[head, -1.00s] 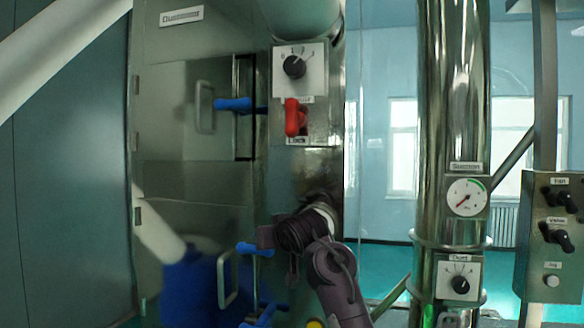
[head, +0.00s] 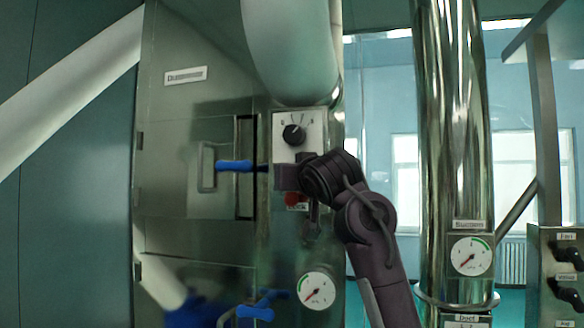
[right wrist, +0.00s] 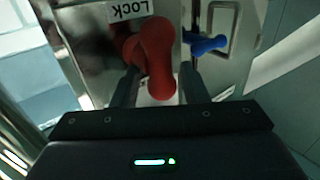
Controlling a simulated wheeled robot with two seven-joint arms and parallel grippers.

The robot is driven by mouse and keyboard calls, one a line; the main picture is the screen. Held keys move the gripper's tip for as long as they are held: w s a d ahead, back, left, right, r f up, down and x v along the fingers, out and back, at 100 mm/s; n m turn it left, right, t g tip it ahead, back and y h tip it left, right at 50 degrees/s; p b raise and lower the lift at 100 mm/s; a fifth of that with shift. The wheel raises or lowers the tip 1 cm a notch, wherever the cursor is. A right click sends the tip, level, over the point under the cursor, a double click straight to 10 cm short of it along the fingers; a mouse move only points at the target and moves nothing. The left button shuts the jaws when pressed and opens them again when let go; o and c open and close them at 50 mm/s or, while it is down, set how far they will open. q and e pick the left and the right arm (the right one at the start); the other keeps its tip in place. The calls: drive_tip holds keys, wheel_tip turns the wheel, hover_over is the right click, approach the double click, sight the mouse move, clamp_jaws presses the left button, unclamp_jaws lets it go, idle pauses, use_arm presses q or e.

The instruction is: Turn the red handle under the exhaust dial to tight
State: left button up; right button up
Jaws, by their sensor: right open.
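The red handle (right wrist: 157,60) shows large in the right wrist view, on a metal panel beside an upside-down "Lock" label (right wrist: 129,9). Its long grip points away from that label. My right gripper (right wrist: 158,80) is open, with one finger on either side of the grip; I cannot tell whether they touch it. In the head view my right gripper (head: 288,177) covers most of the handle, and only a bit of red (head: 292,199) shows below it. The black dial (head: 294,135) on its white plate is just above. My left gripper is not in view.
A blue handle (head: 234,166) on a small door is left of the panel; it also shows in the right wrist view (right wrist: 205,43). A round gauge (head: 316,290) is below. A steel pipe (head: 447,150) with another gauge (head: 472,256) stands to the right.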

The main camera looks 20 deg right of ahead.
drive_tip(key=shift+w+r, duration=0.1)
drive_tip(key=shift+w, duration=0.2)
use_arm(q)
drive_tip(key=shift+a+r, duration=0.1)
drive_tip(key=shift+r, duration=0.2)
use_arm(e)
drive_tip(key=shift+w, duration=0.15)
drive_tip(key=shift+a, duration=0.1)
drive_tip(key=shift+c, duration=0.4)
clamp_jaws()
